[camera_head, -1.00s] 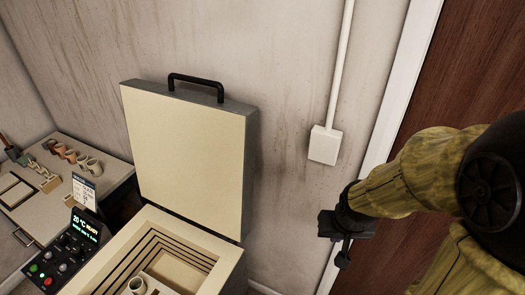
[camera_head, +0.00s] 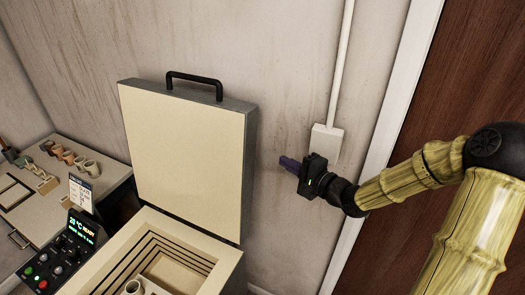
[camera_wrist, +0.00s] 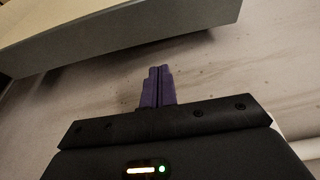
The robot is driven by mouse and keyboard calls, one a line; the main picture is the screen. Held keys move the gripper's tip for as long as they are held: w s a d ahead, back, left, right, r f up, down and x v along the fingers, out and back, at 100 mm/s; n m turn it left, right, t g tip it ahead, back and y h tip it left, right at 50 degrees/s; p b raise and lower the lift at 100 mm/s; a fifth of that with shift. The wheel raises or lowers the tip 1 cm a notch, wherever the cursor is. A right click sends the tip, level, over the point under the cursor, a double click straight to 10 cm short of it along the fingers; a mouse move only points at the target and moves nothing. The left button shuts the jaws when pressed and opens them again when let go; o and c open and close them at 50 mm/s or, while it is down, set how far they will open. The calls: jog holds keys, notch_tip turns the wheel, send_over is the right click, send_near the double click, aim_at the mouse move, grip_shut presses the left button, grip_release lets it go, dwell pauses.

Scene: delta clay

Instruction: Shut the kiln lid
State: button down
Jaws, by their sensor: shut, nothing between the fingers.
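The kiln lid (camera_head: 185,160) stands open, upright on its hinge at the back of the kiln (camera_head: 222,275), with its cream inner face toward me. A black handle (camera_head: 195,81) sits on the lid's top edge. A mug (camera_head: 133,287) stands inside the open kiln. My gripper (camera_head: 286,162) is to the right of the lid, apart from it, with its purple fingers pointing left toward the lid's right edge. In the wrist view the fingers (camera_wrist: 158,86) are together and empty, and the lid's grey edge (camera_wrist: 120,40) crosses above them.
A control panel (camera_head: 65,250) with a lit display stands at the kiln's left. A bench (camera_head: 95,185) with several cups is at far left. A white wall box (camera_head: 326,141) with a conduit is behind my gripper. A brown door (camera_head: 450,75) is at right.

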jog(key=shift+a, duration=0.1)
jog(key=p+x, duration=0.2)
jog(key=x, duration=0.8)
dwell(0.6)
